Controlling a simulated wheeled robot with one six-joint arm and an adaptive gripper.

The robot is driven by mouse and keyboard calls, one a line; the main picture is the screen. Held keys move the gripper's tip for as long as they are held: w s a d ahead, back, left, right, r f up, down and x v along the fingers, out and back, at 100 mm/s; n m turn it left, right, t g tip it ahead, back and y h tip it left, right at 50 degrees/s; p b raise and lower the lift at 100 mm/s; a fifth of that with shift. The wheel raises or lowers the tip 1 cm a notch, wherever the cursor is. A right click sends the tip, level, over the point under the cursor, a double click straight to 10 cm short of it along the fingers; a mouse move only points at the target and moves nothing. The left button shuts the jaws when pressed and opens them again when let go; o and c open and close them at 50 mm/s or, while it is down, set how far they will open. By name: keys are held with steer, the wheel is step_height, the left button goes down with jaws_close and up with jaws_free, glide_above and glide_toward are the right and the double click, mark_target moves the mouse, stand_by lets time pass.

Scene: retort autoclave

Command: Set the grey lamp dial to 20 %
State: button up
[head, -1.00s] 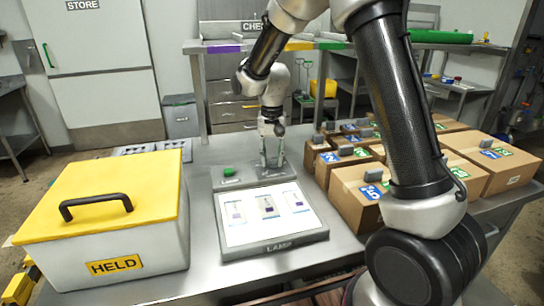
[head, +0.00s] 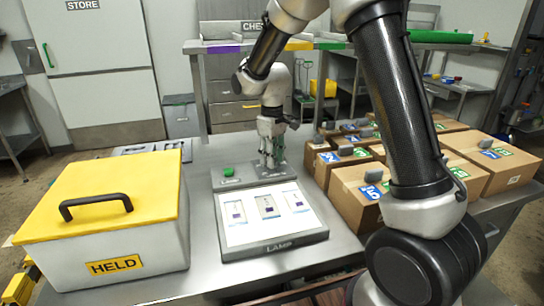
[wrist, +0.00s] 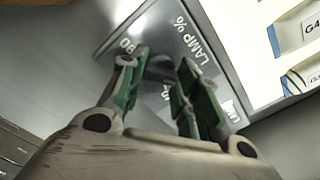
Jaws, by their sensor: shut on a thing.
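The grey lamp dial (wrist: 158,73) shows between the green-padded fingers in the wrist view, partly hidden by them. My gripper (wrist: 163,88) is shut on it from above. In the head view my gripper (head: 269,160) points down at the control strip (head: 246,178) behind the lamp box, and its fingers hide the dial. "LAMP %" and a two-digit mark are printed beside the dial in the wrist view. The dial's pointer is not clear, so I cannot tell its setting. The lamp box (head: 275,247) has a lit white top with several pouches on it.
A green knob (head: 229,171) sits at the left of the strip. A white HELD box (head: 115,240) with a yellow lid stands at left. Several cardboard boxes (head: 352,205) stand close on the right. Bare table lies between the HELD box and the lamp box.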

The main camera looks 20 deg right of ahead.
steer(key=shift+n, duration=1.1)
steer(key=o, duration=1)
steer(key=shift+r, duration=0.1)
step_height(320, 180, up, 12)
steer(key=shift+f, duration=0.1)
